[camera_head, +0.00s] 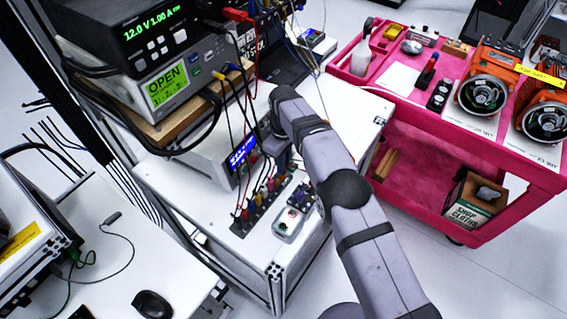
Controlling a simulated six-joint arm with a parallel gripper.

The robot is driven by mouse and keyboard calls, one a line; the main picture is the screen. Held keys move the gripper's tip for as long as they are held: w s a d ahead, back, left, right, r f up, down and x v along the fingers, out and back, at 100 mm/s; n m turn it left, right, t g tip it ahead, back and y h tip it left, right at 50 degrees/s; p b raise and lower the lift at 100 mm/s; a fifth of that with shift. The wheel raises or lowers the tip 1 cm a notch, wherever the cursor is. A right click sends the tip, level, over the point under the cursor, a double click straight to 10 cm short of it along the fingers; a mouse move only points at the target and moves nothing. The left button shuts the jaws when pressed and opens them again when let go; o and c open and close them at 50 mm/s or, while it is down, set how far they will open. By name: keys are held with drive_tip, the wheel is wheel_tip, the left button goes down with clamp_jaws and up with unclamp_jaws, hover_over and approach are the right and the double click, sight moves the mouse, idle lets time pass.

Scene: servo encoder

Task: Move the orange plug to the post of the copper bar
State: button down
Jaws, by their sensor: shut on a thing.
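My gripper (279,160) points down beside the blue-lit front of the white instrument (238,158) on the white bench. It is small in view and partly covered by my own wrist and arm. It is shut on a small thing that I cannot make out. A dark strip (240,227) with a row of coloured plugs (262,192), red, yellow, green and black, lies just below the gripper. Several cables rise from these plugs. I cannot pick out the orange plug for certain, nor the copper bar or its post.
A grey box with knobs (290,224) stands right of the plug row. Stacked power supplies (160,45) and hanging cables crowd the upper left. A pink cart (405,125) with orange-framed devices is on the right. The bench's front left corner (165,185) is bare.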

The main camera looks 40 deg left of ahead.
drive_tip(key=c, duration=1.7)
unclamp_jaws()
drive_tip(key=shift+r+p, duration=2.3)
drive_tip(key=shift+r, duration=1.2)
